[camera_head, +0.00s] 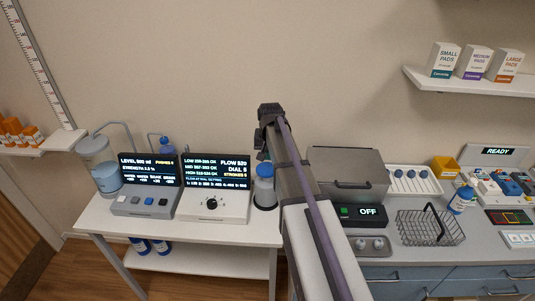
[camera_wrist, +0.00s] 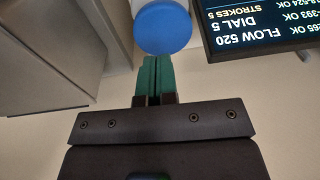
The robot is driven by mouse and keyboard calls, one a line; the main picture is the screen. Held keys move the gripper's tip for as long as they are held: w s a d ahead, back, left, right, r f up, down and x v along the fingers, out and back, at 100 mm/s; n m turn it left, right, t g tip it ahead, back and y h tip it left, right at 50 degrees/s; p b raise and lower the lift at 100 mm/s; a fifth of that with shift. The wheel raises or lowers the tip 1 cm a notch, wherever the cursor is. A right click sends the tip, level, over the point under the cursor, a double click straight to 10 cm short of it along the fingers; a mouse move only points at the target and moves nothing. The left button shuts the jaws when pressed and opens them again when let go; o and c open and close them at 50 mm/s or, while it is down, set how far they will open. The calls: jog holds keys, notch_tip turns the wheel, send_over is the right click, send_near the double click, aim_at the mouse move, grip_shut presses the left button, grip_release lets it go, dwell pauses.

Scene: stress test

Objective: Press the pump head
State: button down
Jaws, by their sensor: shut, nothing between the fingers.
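A bottle or dispenser with a blue round top (camera_head: 265,170) and a pale body stands at the right end of the white table, beside the dial console. I take this top to be the pump head. In the wrist view the blue top (camera_wrist: 165,28) fills the upper middle, just beyond my fingertips. My gripper (camera_wrist: 155,60) has its two teal fingers together with nothing between them. In the head view my gripper (camera_head: 262,156) is just above the blue top, partly hidden by my arm. I cannot tell whether the fingertips touch it.
The dial console (camera_head: 213,190) reads FLOW 520, DIAL 5, STROKES 5. The level console (camera_head: 147,185) and a clear tank (camera_head: 100,168) stand further left. A grey lidded box (camera_head: 347,172) and a wire basket (camera_head: 430,228) are to the right.

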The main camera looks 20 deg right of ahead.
jog(key=r+p, duration=0.2)
jog(key=r, duration=0.1)
jog(key=r+p, duration=0.1)
jog(key=r, duration=0.1)
jog(key=shift+s+r, duration=0.15)
jog(key=shift+s, duration=0.1)
jog(key=s+a+f+n+b, duration=0.3)
jog(key=s+a, duration=0.5)
jog(key=s, duration=0.3)
jog(key=s+a+f+n+g+b, duration=0.1)
jog(key=s+a+f+b, duration=0.3)
jog(key=s+a, duration=0.5)
jog(key=shift+s+a+f+n, duration=0.15)
jog(key=shift+s+a+n, duration=0.05)
jog(key=shift+s+n, duration=0.7)
